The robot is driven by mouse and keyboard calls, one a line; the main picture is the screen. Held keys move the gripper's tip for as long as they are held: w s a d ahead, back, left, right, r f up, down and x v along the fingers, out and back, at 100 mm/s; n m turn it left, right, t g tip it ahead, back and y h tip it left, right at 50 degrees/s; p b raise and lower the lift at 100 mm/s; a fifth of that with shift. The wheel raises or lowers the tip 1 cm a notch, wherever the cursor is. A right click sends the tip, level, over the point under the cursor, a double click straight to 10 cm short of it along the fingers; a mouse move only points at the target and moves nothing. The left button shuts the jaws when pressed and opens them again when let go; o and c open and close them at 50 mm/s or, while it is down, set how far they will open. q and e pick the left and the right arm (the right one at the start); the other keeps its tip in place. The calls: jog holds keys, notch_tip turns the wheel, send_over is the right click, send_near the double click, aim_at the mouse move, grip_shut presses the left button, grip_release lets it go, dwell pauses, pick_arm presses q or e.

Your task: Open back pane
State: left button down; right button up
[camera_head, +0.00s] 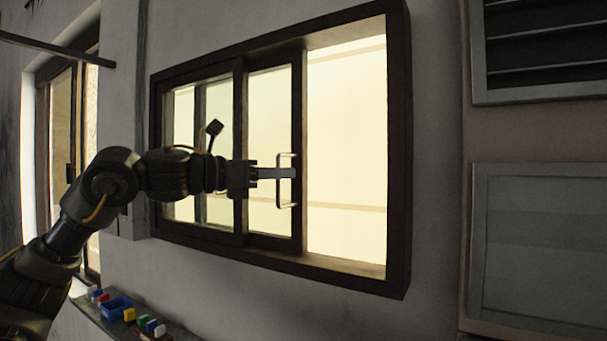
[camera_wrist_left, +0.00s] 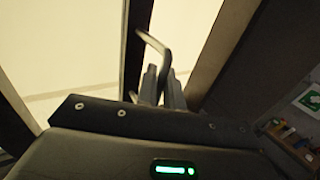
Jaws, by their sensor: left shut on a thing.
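A dark-framed sliding window (camera_head: 398,150) is set in the grey wall. Its back pane (camera_head: 270,110) has a dark frame and a thin metal bar handle (camera_head: 279,203) on its right stile. The right part of the window is an open, bright gap. My left gripper (camera_head: 291,173) reaches in from the left and is shut on the handle. In the left wrist view, the fingers (camera_wrist_left: 163,88) close around the handle (camera_wrist_left: 153,42); the exact contact is partly hidden. My right gripper is not in view.
A ledge at the lower left holds a blue bin (camera_head: 116,308) and several small coloured blocks. Another window (camera_head: 62,130) stands at the far left. A louvred panel (camera_head: 545,45) and a grey panel (camera_head: 545,245) are at the right.

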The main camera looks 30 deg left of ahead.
pick_arm(q)
jog(key=shift+a+r, duration=0.1)
jog(key=shift+a, duration=0.55)
jog(key=c, duration=1.6)
grip_release()
jog(key=shift+c, duration=0.2)
jog(key=shift+d, duration=0.1)
jog(key=b+v, duration=0.3)
jog(key=v, duration=0.7)
jog(key=shift+s+a+b, duration=0.25)
jog(key=shift+a+b, duration=0.1)
jog(key=shift+b, duration=0.05)
